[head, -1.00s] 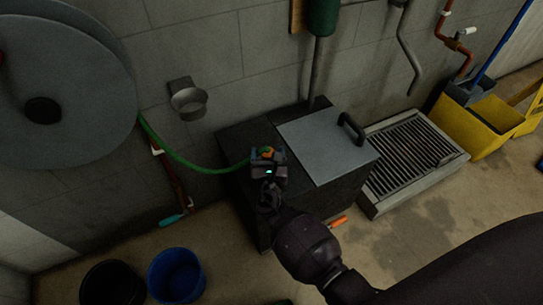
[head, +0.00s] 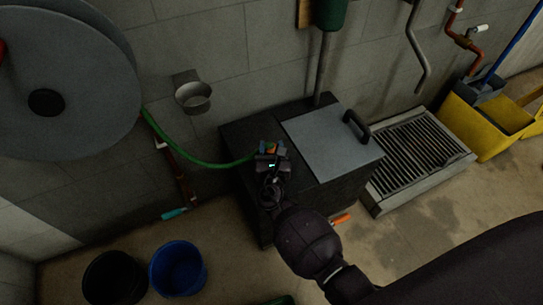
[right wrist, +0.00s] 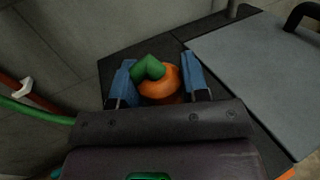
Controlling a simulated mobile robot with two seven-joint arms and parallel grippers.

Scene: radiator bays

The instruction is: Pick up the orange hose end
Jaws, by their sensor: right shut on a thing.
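The orange hose end (right wrist: 159,83) is between the two blue fingers of my right gripper (right wrist: 160,80) in the right wrist view. The gripper is shut on it. In the head view my right gripper (head: 271,151) holds it over the left part of the dark box top, and little of the orange shows there. The green hose (head: 196,161) runs from the grey reel (head: 70,85) at the left to the hose end. I cannot tell whether the hose end touches the box. My left gripper is not in view.
The dark box (head: 330,178) carries a grey lid (head: 328,141) with a black handle. A metal cup holder (head: 192,95) sticks out of the wall. A floor grate (head: 415,160) and yellow bucket (head: 485,125) are right. Black and blue buckets (head: 178,268) stand front left.

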